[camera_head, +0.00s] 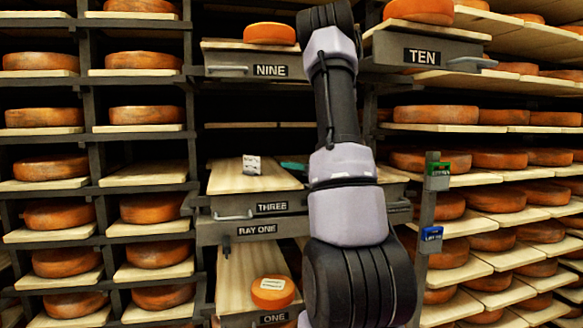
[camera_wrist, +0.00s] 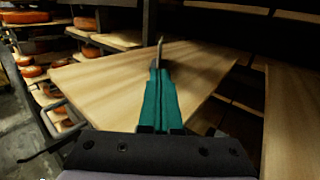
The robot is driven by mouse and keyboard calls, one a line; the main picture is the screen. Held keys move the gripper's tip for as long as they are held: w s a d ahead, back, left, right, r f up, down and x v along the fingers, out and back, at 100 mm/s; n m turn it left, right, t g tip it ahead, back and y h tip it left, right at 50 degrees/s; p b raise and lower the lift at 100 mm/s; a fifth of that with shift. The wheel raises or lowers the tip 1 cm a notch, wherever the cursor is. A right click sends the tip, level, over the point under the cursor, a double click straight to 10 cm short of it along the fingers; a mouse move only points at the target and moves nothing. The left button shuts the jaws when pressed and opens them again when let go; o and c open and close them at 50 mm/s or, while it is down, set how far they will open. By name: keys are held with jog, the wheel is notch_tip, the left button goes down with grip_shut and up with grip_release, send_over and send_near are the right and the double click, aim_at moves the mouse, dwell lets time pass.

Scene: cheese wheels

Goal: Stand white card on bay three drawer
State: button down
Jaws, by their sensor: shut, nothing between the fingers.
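The white card (camera_head: 252,164), small with dark marks, stands upright on the wooden board of the bay three drawer (camera_head: 228,182), towards its back left. The drawer is pulled out and its front reads THREE. My gripper (camera_head: 291,165) has teal fingers and is over the same board, to the right of the card and apart from it. My arm hides part of the gripper and the board's right side. In the wrist view the fingers (camera_wrist: 160,80) are shut with nothing held, above the bare board (camera_wrist: 95,82).
Below, a pulled-out drawer marked ONE (camera_head: 236,275) holds an orange cheese wheel (camera_head: 273,292) with a pale label. Drawers NINE (camera_head: 228,71) and TEN (camera_head: 465,62) jut out above. A post (camera_head: 425,215) with green and blue boxes stands at right. Cheese racks flank both sides.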

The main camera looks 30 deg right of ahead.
send_near(252, 165)
jog(key=shift+w+a+r, duration=0.2)
jog(key=shift+w+r, duration=0.25)
jog(key=shift+w, duration=0.05)
jog(key=shift+w+a+r, duration=0.25)
jog(key=shift+w+r, duration=0.2)
jog(key=shift+w, duration=0.1)
jog(key=shift+x, duration=1.05)
jog(key=shift+s, duration=0.1)
